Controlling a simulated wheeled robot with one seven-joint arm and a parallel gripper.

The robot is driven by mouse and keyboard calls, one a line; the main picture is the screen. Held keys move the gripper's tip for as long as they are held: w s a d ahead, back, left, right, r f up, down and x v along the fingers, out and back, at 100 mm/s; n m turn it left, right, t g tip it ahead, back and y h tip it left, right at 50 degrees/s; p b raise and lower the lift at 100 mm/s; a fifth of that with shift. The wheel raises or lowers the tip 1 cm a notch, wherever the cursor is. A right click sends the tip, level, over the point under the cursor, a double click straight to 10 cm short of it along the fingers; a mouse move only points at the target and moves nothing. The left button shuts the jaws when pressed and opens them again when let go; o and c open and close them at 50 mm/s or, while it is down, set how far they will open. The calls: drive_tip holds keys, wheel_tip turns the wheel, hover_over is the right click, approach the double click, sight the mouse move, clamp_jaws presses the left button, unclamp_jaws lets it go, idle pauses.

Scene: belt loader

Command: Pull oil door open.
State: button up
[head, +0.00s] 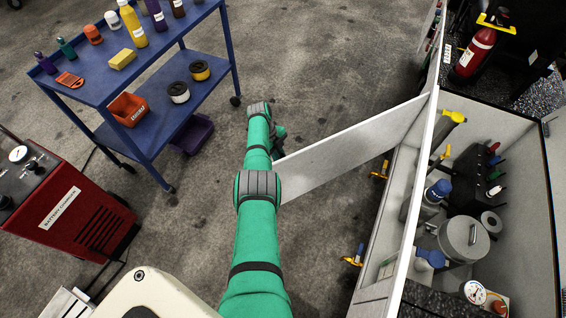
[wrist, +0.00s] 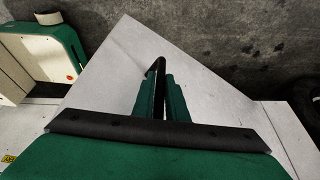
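The oil door, a white flat panel (head: 350,145), stands swung out from the white machine body in the head view. Its pale face also fills much of the wrist view (wrist: 100,75). In the wrist view, the green fingers of my gripper (wrist: 160,103) sit close together around a dark bar (wrist: 159,70), which looks like the door's handle. In the head view my green arm reaches to the panel's left end, and my gripper there is mostly hidden behind the arm.
A blue cart (head: 115,80) with bottles stands at upper left, and a red battery charger (head: 75,212) at left. The machine's open bay (head: 530,250) at right holds a canister and valves. A fire extinguisher (head: 474,52) stands beyond. Grey floor (head: 300,60) between is clear.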

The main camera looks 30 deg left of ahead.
drive_tip(key=o, duration=0.3)
drive_tip(key=shift+d, duration=0.1)
drive_tip(key=v, duration=1)
drive_tip(key=shift+a+r, duration=0.25)
drive_tip(key=shift+r, duration=0.05)
